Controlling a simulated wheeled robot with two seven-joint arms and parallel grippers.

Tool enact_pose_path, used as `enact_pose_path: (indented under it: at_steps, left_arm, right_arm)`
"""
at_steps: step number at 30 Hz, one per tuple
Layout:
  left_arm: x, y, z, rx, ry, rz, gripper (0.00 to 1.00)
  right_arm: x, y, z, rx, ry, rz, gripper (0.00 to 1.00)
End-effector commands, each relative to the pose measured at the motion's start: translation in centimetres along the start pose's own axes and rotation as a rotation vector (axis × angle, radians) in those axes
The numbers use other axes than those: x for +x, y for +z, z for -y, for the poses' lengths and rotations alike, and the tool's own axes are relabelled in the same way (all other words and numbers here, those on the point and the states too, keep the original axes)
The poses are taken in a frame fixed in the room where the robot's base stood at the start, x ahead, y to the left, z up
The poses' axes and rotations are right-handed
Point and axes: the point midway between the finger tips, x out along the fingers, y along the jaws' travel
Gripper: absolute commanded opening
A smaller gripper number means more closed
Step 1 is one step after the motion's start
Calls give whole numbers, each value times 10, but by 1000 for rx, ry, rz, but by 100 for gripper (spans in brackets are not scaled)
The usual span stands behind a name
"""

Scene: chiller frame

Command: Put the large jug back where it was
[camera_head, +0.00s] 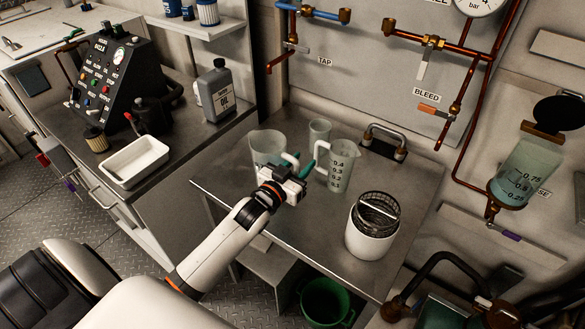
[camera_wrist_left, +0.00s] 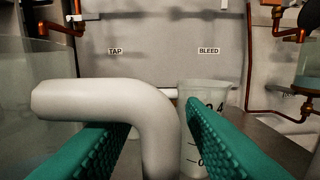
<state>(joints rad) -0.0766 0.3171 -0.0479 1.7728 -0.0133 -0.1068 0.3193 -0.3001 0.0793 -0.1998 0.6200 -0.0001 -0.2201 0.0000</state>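The large jug (camera_head: 264,143) is a clear, pale vessel standing upright on the steel bench, partly hidden behind my left gripper (camera_head: 313,158). In the left wrist view its wall (camera_wrist_left: 45,95) fills the left edge. Its thick white handle (camera_wrist_left: 160,115) bends down between the two teal fingers. My left gripper is open around the handle, and the fingertips (camera_wrist_left: 159,112) stand apart with a narrow gap beside it. A smaller graduated jug (camera_head: 341,168) stands just to the right, also in the wrist view (camera_wrist_left: 208,95). My right gripper is out of view.
A clear beaker (camera_head: 319,131) stands behind the jugs. A white canister with a mesh basket (camera_head: 370,240) stands near the bench's right front. A metal bail handle (camera_head: 385,140) rises at the back. Pipes and valves line the wall. Bare bench (camera_head: 310,235) shows in front.

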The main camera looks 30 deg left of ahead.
Motion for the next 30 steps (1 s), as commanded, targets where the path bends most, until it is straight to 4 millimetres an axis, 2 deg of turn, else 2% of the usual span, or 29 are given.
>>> enact_pose_path:
  at_steps: [5,12,18,24,30]
  left_arm:
    - [-25,-3,0,0,0,-3,37]
    - [-75,-4,0,1,1,-4,37]
    - [-106,-2,0,0,1,-3,37]
    - [-118,-1,0,0,0,-1,37]
    - [-120,0,0,0,1,0,37]
  right_arm:
    - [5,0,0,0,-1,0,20]
    - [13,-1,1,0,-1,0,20]
    - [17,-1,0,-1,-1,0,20]
    - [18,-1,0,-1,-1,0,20]
    - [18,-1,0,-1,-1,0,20]
